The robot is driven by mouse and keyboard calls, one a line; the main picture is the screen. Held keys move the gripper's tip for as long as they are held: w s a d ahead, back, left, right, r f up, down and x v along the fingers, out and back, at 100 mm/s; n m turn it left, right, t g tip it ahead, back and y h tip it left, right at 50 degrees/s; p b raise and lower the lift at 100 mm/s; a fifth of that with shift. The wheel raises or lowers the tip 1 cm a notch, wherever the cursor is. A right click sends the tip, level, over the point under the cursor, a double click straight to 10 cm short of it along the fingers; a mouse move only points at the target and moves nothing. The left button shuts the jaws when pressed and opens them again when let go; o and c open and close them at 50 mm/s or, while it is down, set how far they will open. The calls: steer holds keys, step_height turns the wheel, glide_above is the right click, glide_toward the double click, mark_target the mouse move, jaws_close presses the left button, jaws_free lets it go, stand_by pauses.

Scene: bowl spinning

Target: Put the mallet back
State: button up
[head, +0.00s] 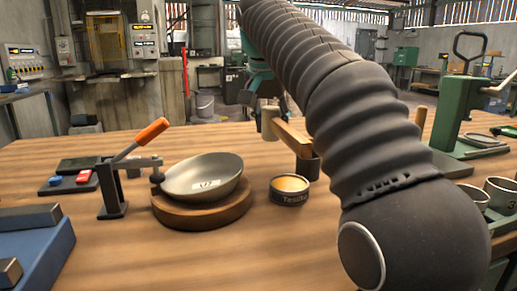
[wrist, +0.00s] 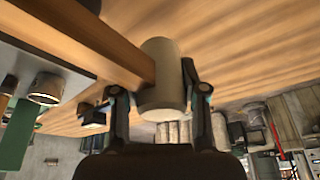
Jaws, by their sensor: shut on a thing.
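The mallet shows as a pale cylinder (wrist: 162,75) joined to a long wooden bar in the wrist view. My gripper (wrist: 158,98) is shut on the pale cylinder, one finger on each side. In the head view the mallet (head: 291,133) is above the middle back of the table, its bar slanting down to the right. My gripper (head: 264,98) is behind it there, partly hidden by my arm. A dark upright cylinder (head: 307,166) stands under the bar's near end. I cannot tell whether they touch.
A metal bowl (head: 205,175) sits on a round wooden base (head: 200,214), beside a lever with an orange handle (head: 152,131). A round tin (head: 289,190) stands right of it. Metal cups (head: 499,192) and a green press (head: 456,118) are at the right. The front middle is clear.

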steer(key=a+f, duration=0.1)
steer(key=w+a, duration=0.1)
steer(key=shift+w+a+f, duration=0.1)
steer(key=shift+a+f, duration=0.3)
steer(key=shift+f+b, duration=0.85)
steer(key=shift+f, duration=1.15)
steer(key=shift+f, duration=0.15)
steer(key=o, duration=1.3)
steer(key=shift+c, duration=0.2)
steer(key=p+v, duration=0.3)
steer(key=v, duration=0.9)
steer(key=shift+p, duration=0.4)
